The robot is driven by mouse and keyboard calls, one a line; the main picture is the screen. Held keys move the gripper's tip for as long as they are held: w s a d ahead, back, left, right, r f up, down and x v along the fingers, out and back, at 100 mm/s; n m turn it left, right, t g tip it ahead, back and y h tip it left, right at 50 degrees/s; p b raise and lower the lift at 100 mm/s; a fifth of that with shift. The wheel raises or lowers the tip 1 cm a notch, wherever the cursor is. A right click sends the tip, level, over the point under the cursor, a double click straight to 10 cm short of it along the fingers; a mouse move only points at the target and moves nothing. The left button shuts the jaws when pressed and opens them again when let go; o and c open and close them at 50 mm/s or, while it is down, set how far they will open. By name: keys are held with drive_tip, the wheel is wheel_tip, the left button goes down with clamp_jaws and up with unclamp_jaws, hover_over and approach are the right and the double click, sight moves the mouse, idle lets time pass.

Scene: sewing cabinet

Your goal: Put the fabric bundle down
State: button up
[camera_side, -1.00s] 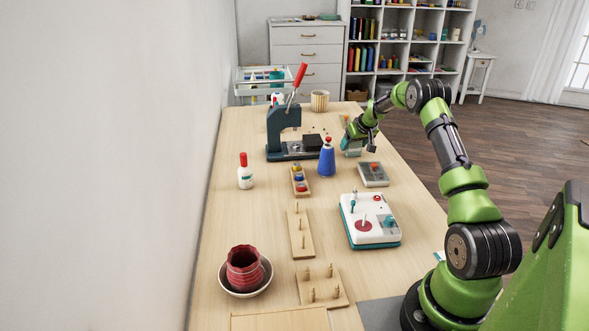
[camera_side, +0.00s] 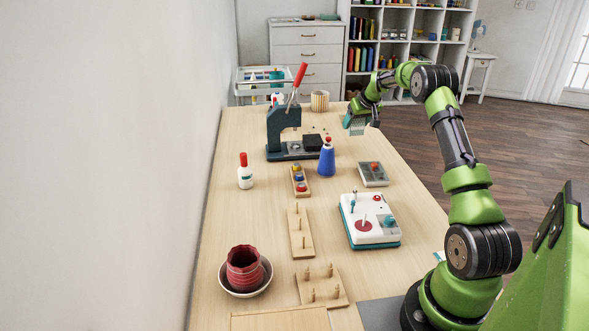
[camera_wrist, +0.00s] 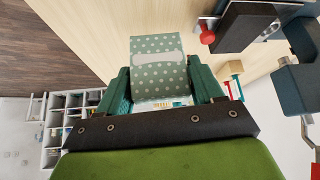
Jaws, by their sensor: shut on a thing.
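The fabric bundle (camera_wrist: 158,72) is green with white dots and has a pale band across it. In the wrist view it sits between the two green fingers of my gripper (camera_wrist: 160,92), which are shut on it. In the side view the bundle (camera_side: 356,124) hangs below my gripper (camera_side: 364,112) near the far right edge of the table. It appears to be raised above the tabletop. Part of the bundle is hidden by the gripper.
The dark blue press (camera_side: 284,130) with a red lever stands left of my gripper. A blue cone (camera_side: 327,160) with a red top and a small grey box (camera_side: 373,174) stand nearer. A striped cup (camera_side: 319,100) stands at the back. The wooden table (camera_side: 345,185) has bare room between them.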

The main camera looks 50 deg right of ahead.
drive_tip(key=w+a+r+n+t+y, duration=0.1)
drive_tip(key=w+a+n+y, duration=0.2)
drive_tip(key=a, duration=0.7)
drive_tip(key=w+a+r+n, duration=0.1)
drive_tip(key=w+a+n, duration=0.2)
drive_tip(key=w+a, duration=0.55)
drive_tip(key=s+a+n+g+y, duration=0.1)
drive_tip(key=s+a+n+y, duration=0.1)
drive_tip(key=a, duration=0.7)
drive_tip(key=s+a+n+y, duration=0.2)
drive_tip(key=a+n, duration=0.3)
drive_tip(key=a, duration=0.4)
drive_tip(key=s+a+n+g+y, duration=0.1)
drive_tip(key=a+n, duration=0.3)
drive_tip(key=a, duration=0.5)
drive_tip(key=shift+s+f+g+y, duration=0.15)
drive_tip(key=shift+s+g+y, duration=0.15)
drive_tip(key=shift+s+y, duration=0.2)
drive_tip(key=shift+n, duration=0.3)
wheel_tip(320, 180, down, 10)
drive_tip(key=shift+w+r, duration=0.1)
drive_tip(key=o, duration=1)
drive_tip(key=shift+d, duration=0.1)
